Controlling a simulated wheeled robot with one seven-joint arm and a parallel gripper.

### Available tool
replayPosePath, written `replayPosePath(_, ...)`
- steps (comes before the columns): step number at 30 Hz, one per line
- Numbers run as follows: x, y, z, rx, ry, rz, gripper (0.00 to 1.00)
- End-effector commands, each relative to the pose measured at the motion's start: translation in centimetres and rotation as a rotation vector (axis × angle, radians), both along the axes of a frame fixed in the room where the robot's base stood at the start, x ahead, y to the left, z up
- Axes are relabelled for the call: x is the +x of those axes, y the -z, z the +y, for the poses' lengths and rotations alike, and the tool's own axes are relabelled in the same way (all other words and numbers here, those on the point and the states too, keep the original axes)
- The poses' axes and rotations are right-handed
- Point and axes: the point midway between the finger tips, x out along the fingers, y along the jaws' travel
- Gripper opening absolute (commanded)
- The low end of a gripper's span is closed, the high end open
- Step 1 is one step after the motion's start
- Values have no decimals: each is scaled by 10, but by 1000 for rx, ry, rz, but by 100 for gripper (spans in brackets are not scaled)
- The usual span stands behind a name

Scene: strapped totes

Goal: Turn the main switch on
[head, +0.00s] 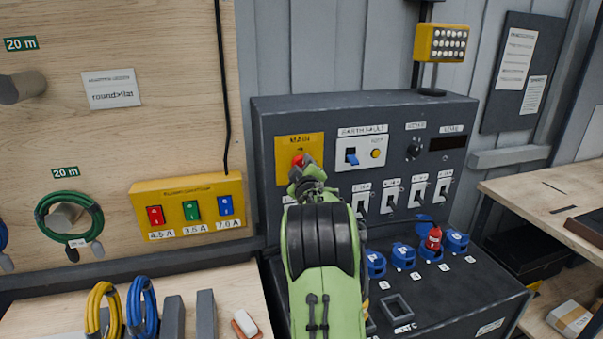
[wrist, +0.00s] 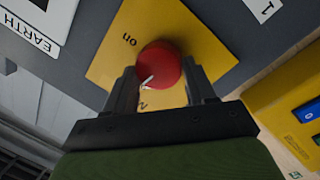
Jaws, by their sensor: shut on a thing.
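The main switch is a red round knob (head: 298,160) on a yellow plate (head: 313,146) marked "MAIN", at the upper left of the dark panel (head: 290,108). In the wrist view the red knob (wrist: 159,66) sits between the two dark fingers, with a pale pointer line on it. The word "on" shows on the yellow plate (wrist: 112,62) beside the knob. My gripper (wrist: 160,84) is shut on the knob. In the head view my green arm and gripper (head: 305,172) reach up to it and hide its lower part.
Right of the main plate are the earth fault switch (head: 352,158) and a yellow button (head: 376,153). Below are several white breakers (head: 419,189) and blue sockets (head: 403,256), one with a red plug (head: 433,239). A yellow box (head: 187,205) hangs on the wooden wall to the left.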

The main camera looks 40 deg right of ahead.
Motion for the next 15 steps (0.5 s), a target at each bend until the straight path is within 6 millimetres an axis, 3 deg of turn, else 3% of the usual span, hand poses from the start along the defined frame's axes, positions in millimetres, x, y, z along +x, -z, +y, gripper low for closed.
replayPosePath(15,-1,-1,-2,406,1,-229,25)
